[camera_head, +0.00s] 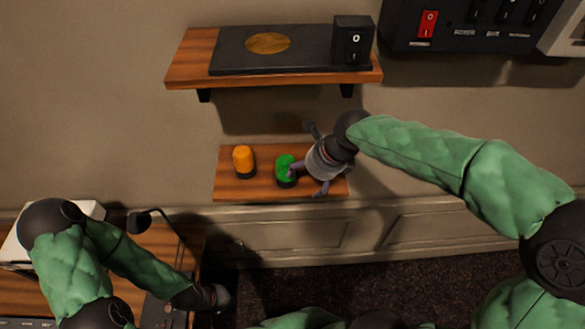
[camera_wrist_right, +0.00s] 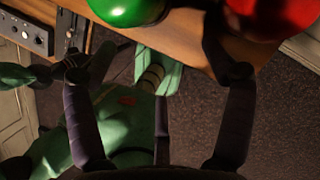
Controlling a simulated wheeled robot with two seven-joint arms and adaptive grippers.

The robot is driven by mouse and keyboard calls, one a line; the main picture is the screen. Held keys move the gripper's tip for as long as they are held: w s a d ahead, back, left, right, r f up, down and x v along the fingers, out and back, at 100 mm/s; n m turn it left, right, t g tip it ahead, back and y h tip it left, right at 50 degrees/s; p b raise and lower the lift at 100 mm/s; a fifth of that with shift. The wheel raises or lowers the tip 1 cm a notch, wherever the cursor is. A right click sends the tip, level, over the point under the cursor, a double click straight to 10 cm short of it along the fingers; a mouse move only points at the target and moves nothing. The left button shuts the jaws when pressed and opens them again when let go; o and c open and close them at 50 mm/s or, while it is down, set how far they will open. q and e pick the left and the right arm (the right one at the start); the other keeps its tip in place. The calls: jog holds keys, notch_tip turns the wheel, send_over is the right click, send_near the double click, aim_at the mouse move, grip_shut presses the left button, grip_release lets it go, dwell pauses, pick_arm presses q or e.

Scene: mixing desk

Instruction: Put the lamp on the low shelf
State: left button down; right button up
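The low shelf (camera_head: 225,189) is a wooden board on the wall. An orange lamp (camera_head: 244,161) and a green lamp (camera_head: 284,166) stand upright on it. My right gripper (camera_head: 306,182) is at the shelf's right part, beside the green lamp. In the right wrist view the right gripper (camera_wrist_right: 157,73) has its fingers spread wide with nothing between the tips. The green lamp (camera_wrist_right: 125,8) and a red lamp (camera_wrist_right: 272,14) show at the top of that view; the red one is hidden in the head view. My left gripper (camera_head: 217,297) is low at the left, its fingers unclear.
A higher wooden shelf (camera_head: 190,66) holds a black plate (camera_head: 230,58) with a round wooden inset and a black switch box (camera_head: 353,42). A black switch panel (camera_head: 455,28) is at upper right. A wooden desk (camera_head: 155,245) with a thin microphone stands at lower left.

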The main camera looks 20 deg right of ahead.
jog(key=s+d, duration=0.2)
jog(key=s, duration=0.1)
jog(key=shift+d, duration=0.1)
